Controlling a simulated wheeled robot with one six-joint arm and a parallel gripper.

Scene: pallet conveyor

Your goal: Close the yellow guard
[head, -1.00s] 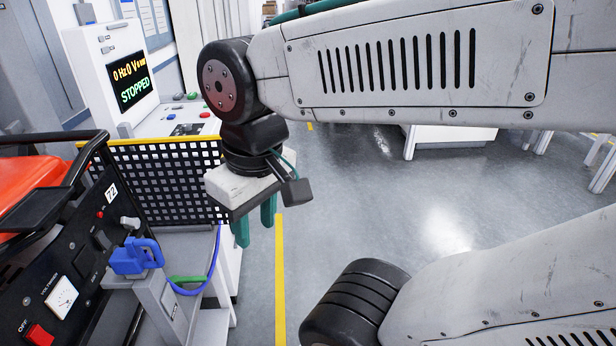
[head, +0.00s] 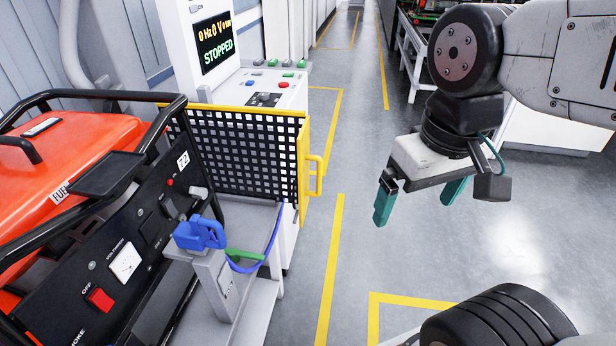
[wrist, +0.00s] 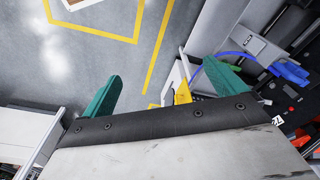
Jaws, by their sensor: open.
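The yellow guard (head: 248,110) is a black mesh panel with a yellow top rail and a yellow end post. It stands between the orange generator and the control panel, with a yellow handle (head: 316,176) on its right end. Part of the guard's yellow frame also shows in the wrist view (wrist: 183,94), near one finger. My gripper (head: 418,203) has green fingers, is open and empty, and hangs over the floor to the right of the handle, apart from it. The gripper's two fingers show spread in the wrist view (wrist: 165,88).
An orange generator (head: 70,165) in a black frame stands at the left. A blue plug (head: 200,233) with a blue cable sits on a grey post before the guard. The control panel screen (head: 214,43) reads STOPPED. Floor right of the guard is clear.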

